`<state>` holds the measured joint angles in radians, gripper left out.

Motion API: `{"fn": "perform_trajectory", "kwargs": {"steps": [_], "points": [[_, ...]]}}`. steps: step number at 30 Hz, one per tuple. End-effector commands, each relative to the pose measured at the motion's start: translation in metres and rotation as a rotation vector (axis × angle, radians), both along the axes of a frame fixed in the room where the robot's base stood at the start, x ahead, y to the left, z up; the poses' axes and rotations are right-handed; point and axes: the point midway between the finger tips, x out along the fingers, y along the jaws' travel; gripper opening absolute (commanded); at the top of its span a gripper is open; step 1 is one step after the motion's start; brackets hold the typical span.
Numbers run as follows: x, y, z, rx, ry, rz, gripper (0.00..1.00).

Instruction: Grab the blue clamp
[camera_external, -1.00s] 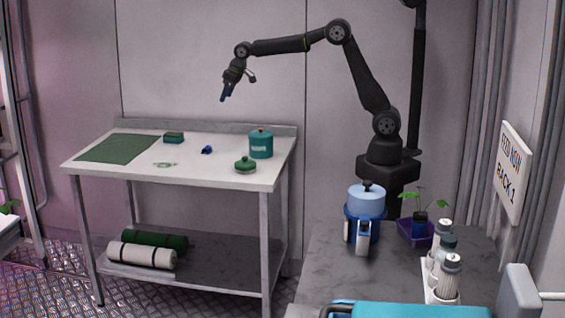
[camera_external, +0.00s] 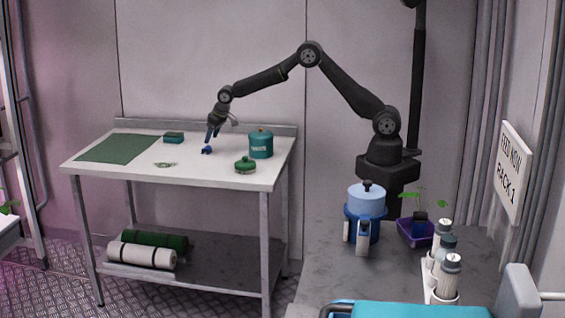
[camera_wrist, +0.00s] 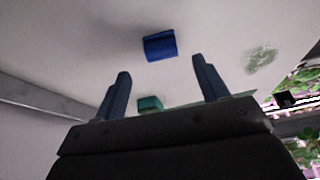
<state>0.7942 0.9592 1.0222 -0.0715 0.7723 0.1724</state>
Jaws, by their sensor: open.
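The blue clamp (camera_external: 206,150) lies on the white table, near its middle. It also shows in the wrist view (camera_wrist: 160,45) as a small dark blue ribbed piece, ahead of and between my two fingers. My gripper (camera_external: 212,137) is just above the clamp in the external view, pointing down. In the wrist view my gripper (camera_wrist: 162,85) has its blue fingers spread wide with nothing between the tips. Whether a finger touches the clamp cannot be told from the external view.
On the table (camera_external: 215,174) are a teal canister (camera_external: 260,146), a green lidded dish (camera_external: 245,167), a teal box (camera_external: 173,138), a green mat (camera_external: 118,148) and a pale green ring-like item (camera_external: 165,164). A raised back edge runs behind them. The table is clear around the clamp.

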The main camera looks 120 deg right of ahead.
Motion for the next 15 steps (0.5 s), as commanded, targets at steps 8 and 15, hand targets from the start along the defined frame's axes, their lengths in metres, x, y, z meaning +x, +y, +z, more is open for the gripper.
{"fn": "perform_trajectory", "kwargs": {"steps": [8,15], "points": [[0.006,-0.005,-0.022,0.002,0.001,0.0,0.67],[0.013,-0.014,-0.049,-0.001,0.001,0.0,0.67]]}}
